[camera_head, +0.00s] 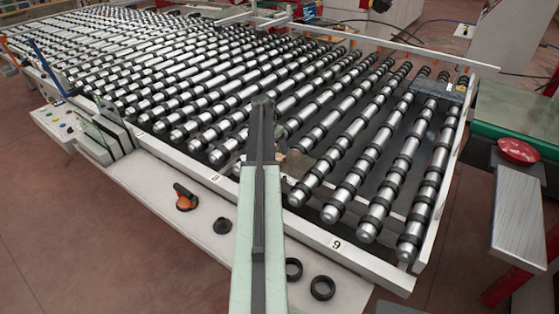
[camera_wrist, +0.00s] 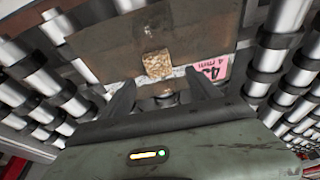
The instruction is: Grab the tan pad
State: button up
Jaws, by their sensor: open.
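The tan pad (camera_wrist: 158,65) shows in the wrist view as a small, speckled, squarish piece against a brown panel (camera_wrist: 110,45). My gripper (camera_wrist: 161,88) is open, with one dark finger on each side of the view and the pad between and just beyond the fingertips. I see nothing held between the fingers, and I cannot tell whether they touch the panel. In the head view my arm covers the middle of the scene, and I cannot make out the pad or the fingers there.
A roller conveyor (camera_head: 330,257) with rows of metal rollers and black rings surrounds the spot. A pink label (camera_wrist: 212,70) sits right of the pad. An orange-and-black tool (camera_head: 185,198) and black rings (camera_head: 322,288) lie on the front ledge. A red dish (camera_head: 518,152) stands at right.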

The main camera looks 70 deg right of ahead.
aim_at(278, 157)
jog(key=b+x, duration=0.5)
jog(key=x, duration=0.1)
jog(key=shift+s+a+f, duration=0.1)
jog(key=shift+s+f, duration=0.05)
jog(key=shift+f, duration=0.25)
jog(key=shift+r, duration=0.2)
jog(key=c, duration=1.4)
